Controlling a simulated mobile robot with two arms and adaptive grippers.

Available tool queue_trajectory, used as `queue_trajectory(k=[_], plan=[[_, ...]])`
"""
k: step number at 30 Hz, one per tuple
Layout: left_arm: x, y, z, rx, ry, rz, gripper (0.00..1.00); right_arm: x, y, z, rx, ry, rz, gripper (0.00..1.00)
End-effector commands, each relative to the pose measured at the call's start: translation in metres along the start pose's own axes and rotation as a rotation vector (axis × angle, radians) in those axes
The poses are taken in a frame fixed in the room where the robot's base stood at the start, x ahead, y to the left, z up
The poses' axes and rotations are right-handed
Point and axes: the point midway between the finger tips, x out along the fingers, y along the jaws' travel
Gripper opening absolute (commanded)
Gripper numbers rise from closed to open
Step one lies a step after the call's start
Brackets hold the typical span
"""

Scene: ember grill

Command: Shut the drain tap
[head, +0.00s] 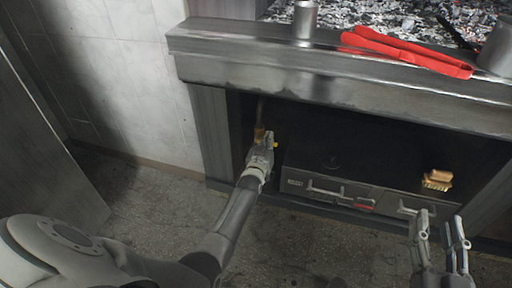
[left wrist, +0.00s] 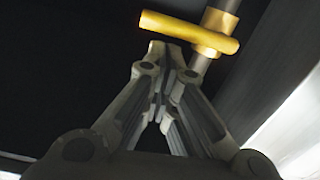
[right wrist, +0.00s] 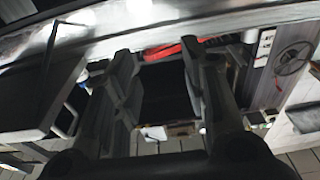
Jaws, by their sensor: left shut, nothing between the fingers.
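The drain tap's brass body (head: 260,133) hangs on a thin vertical pipe in the dark recess under the grill, at the left. In the left wrist view its yellow lever (left wrist: 185,31) lies roughly crosswise to the pipe (left wrist: 219,15). My left gripper (head: 268,141) is at the tap, partly covering it in the head view. In the left wrist view its fingers (left wrist: 166,52) are shut and empty, just below the lever; I cannot tell whether they touch it. My right gripper (head: 441,217) is open and empty at the lower right, also in the right wrist view (right wrist: 160,62).
A grey drawer unit (head: 325,188) stands in the recess right of the tap, with a brush (head: 437,180) on top. The recess's left side panel (head: 212,130) is close to my left gripper.

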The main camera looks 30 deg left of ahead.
Motion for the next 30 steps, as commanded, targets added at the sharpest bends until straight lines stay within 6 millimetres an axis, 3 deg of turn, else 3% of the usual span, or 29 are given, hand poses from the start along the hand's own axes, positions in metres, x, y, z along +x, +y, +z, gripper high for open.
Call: queue_trajectory(k=[14, 20, 30], plan=[[0.001, 0.0, -0.026, 0.0, 0.001, 0.001, 0.0, -0.033, 0.013, 0.081, -0.007, -0.484, 0.03, 0.4], [0.002, 0.0, -0.036, 0.0, 0.001, 0.001, 0.0, -0.062, 0.018, 0.11, -0.006, -0.689, 0.043, 0.4], [-0.032, 0.0, -0.035, 0.0, -0.001, 0.002, 0.0, -0.126, 0.025, 0.146, 0.001, -1.036, 0.066, 0.4]])
